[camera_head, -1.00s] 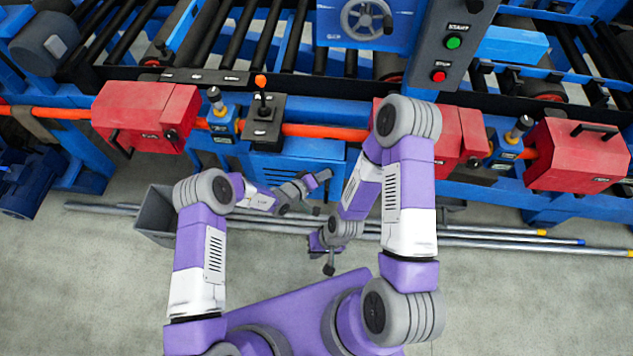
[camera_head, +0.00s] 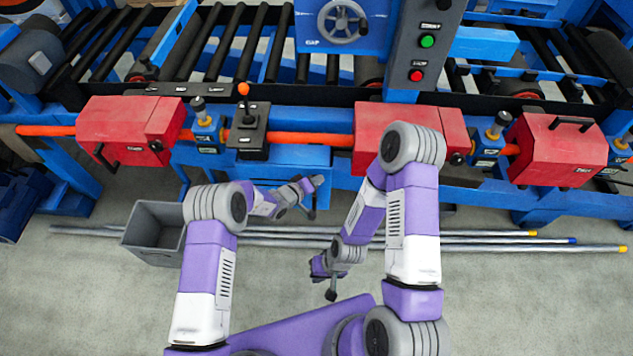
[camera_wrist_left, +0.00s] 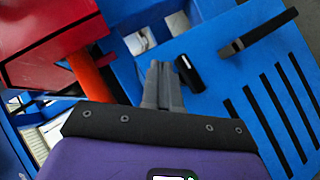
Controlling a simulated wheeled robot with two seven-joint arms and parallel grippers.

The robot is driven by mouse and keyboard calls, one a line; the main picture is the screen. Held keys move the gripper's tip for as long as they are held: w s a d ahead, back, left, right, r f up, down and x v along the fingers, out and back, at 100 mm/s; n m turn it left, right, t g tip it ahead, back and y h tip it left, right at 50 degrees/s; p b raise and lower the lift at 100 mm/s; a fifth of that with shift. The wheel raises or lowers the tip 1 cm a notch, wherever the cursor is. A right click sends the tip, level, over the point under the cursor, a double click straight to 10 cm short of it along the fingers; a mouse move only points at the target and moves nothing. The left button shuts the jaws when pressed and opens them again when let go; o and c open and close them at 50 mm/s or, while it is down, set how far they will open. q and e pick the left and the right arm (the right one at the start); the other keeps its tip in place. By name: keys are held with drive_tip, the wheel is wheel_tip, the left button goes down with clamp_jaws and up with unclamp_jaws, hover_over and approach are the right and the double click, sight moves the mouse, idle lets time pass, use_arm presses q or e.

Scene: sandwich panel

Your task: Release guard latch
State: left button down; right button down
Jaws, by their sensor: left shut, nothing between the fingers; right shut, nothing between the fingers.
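Red guard boxes (camera_head: 125,128) (camera_head: 556,150) sit along an orange bar on the machine front, with another (camera_head: 400,130) partly behind my right arm. Blue blocks with grey-topped upright knobs (camera_head: 207,130) (camera_head: 488,145) stand beside them; which part is the guard latch I cannot tell for sure. My left gripper (camera_head: 316,184) is shut and empty before the blue cabinet below the bar. In the left wrist view its closed fingers (camera_wrist_left: 162,72) point at a blue panel, with a red box (camera_wrist_left: 50,40) at upper left. My right gripper (camera_head: 331,294) is shut and empty, lower, above the floor.
A grey bin (camera_head: 152,236) stands on the floor at left. Long metal rods (camera_head: 500,242) lie across the floor. A lever box (camera_head: 247,135) and a button panel (camera_head: 420,50) are on the machine. The blue panel has a black handle (camera_wrist_left: 258,33).

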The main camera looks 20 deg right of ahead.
use_arm(q)
drive_tip(key=shift+r, duration=0.65)
drive_tip(key=s+a+r+p, duration=0.2)
drive_tip(key=s+r, duration=0.4)
drive_tip(key=r, duration=0.5)
drive_tip(key=shift+s+a+p, duration=0.25)
drive_tip(key=shift+s+p, duration=0.1)
drive_tip(key=shift+p, duration=0.15)
